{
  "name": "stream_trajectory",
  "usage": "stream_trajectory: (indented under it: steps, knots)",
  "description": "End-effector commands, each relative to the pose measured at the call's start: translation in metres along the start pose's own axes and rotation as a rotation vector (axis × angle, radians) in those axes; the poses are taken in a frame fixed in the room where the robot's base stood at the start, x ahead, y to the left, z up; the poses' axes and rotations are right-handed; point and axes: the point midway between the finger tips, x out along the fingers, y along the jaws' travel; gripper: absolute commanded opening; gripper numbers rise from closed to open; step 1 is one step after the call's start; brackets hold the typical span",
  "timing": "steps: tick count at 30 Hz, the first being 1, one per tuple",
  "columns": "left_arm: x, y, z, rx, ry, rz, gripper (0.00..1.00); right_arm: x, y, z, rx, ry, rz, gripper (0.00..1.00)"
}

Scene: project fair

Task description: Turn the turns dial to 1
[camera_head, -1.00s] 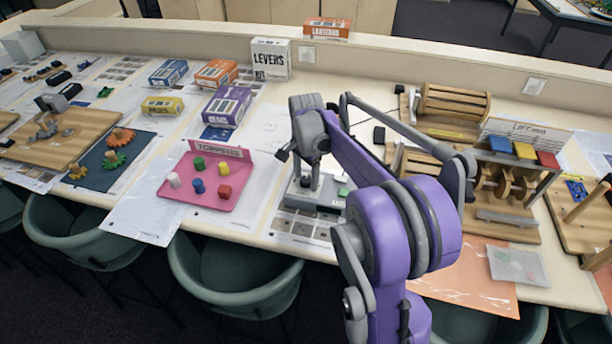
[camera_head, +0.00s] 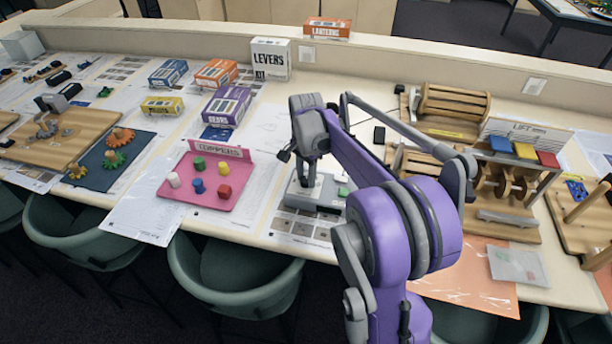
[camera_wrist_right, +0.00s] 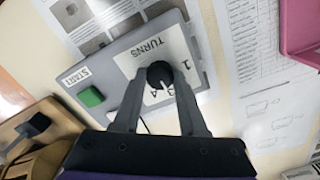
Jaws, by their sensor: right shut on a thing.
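The turns dial (camera_wrist_right: 160,72) is a dark round knob on a grey box (camera_wrist_right: 122,52). A white label on the box reads TURNS, and a 1 shows beside the knob. My right gripper (camera_wrist_right: 160,84) is shut on the dial, with a finger on either side of it. The dial's pointer is hard to make out. A green START button (camera_wrist_right: 91,96) sits on the same box. In the head view the grey box (camera_head: 316,205) lies on the table under my right gripper (camera_head: 309,181), and the dial is hidden there. My left gripper is not in view.
A pink tray (camera_head: 237,190) with several coloured toppers stands left of the box. A wooden lift model (camera_head: 480,222) is to the right. Boxes, including a white LEVERS box (camera_head: 270,60), stand behind. Green chairs (camera_head: 235,275) line the front edge.

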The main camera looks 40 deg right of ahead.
Motion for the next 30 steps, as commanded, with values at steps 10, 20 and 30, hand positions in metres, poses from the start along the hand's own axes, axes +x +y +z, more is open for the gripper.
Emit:
stream_trajectory:
  steps: [10, 20, 30]
  knots:
    - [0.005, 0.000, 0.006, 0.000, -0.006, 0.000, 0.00, 0.001, 0.000, 0.000, -0.262, 0.001, 0.000, 0.00]
    - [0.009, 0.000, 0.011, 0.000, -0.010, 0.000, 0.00, 0.000, 0.000, 0.000, -0.577, 0.001, -0.001, 0.00]
    - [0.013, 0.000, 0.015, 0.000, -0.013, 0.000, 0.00, 0.000, 0.000, 0.000, -0.899, 0.002, -0.001, 0.00]
